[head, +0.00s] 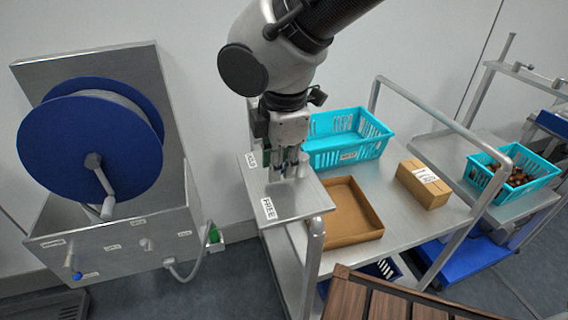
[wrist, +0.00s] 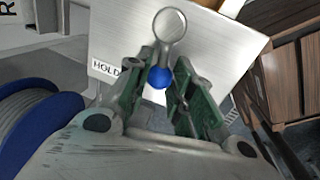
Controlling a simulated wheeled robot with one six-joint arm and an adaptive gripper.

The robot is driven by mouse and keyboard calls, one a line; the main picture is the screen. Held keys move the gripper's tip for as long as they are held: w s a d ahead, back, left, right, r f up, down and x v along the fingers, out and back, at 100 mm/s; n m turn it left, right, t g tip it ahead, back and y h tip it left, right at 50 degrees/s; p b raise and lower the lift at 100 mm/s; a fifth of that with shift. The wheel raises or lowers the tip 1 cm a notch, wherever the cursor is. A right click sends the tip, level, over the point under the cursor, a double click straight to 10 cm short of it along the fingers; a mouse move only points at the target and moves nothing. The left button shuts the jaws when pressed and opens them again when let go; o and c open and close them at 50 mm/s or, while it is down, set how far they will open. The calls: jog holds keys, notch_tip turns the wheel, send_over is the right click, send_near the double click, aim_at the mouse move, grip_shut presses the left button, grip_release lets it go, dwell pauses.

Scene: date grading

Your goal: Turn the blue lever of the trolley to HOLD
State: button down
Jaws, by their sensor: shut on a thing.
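The trolley's lever shows in the wrist view as a round metal hub with a blue knob (wrist: 160,77) on its near end. My gripper (wrist: 163,88) has its green-padded fingers on either side of the knob and is shut on it. The HOLD label (wrist: 106,68) is on the metal plate just left of the knob. In the head view my gripper (head: 285,168) is down at the trolley's raised metal plate (head: 302,203) and hides most of the lever. The FREE label (head: 269,209) is at the plate's left front, and another small label (head: 252,160) is farther back.
On the trolley are a teal basket (head: 340,158), an open cardboard tray (head: 347,236) and a closed box (head: 423,189). A blue reel (head: 65,150) stands left. A basket of dates (head: 478,178) is at right. Slatted brown wood (head: 390,304) is in front.

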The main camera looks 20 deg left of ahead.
jog(key=m, duration=0.1)
jog(key=w+a+m, duration=0.1)
jog(key=m, duration=0.2)
jog(key=w+m+h, duration=0.1)
jog(key=m, duration=0.1)
jog(key=shift+w+a+m+t, duration=0.2)
jog(key=shift+a+m+t, duration=0.1)
jog(key=shift+a, duration=0.05)
jog(key=m, duration=0.1)
jog(key=w+m, duration=0.1)
jog(key=m, duration=0.1)
jog(key=shift+w+a+h, duration=0.15)
jog(key=shift+w+h, duration=0.05)
jog(key=shift+h, duration=0.1)
jog(key=shift+w+m, duration=0.45)
jog(key=shift+m, duration=0.75)
jog(key=c, duration=1.2)
grip_release()
jog(key=shift+c, duration=0.2)
jog(key=shift+r, duration=0.1)
